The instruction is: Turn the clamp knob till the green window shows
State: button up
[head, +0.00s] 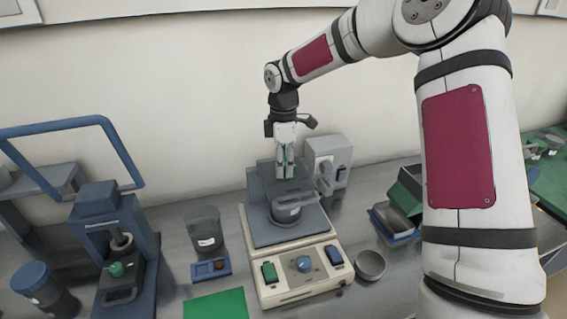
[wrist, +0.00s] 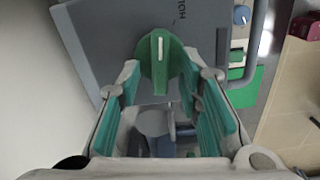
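The clamp knob (wrist: 160,62) is green with a white pointer bar, on a grey plate (wrist: 100,35) in the wrist view. Its pointer runs up and down in that picture, and dark lettering is beside it. My gripper (wrist: 162,78) is open, with its teal pads on either side of the knob's near edge; I cannot tell whether they touch it. In the head view my gripper (head: 285,172) points down over the grey-and-cream bench unit (head: 252,263). I cannot make out the knob there. I can identify no green indicator window in either view.
A blue press (head: 97,200) with a raised blue handle frame stands at left. A dark container (head: 204,230) and a green mat (head: 216,304) are left of the unit. A grey box (head: 328,155) stands behind it, and a bowl (head: 370,265) to its right.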

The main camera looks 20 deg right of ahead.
jog(key=shift+c, duration=0.4)
grip_shut()
jog(key=shift+w+m+b, duration=0.1)
jog(key=shift+m+b, duration=0.2)
jog(key=shift+m, duration=0.9)
jog(key=shift+o, duration=0.4)
grip_release()
jog(key=shift+r, duration=0.1)
notch_tip(320, 180, up, 12)
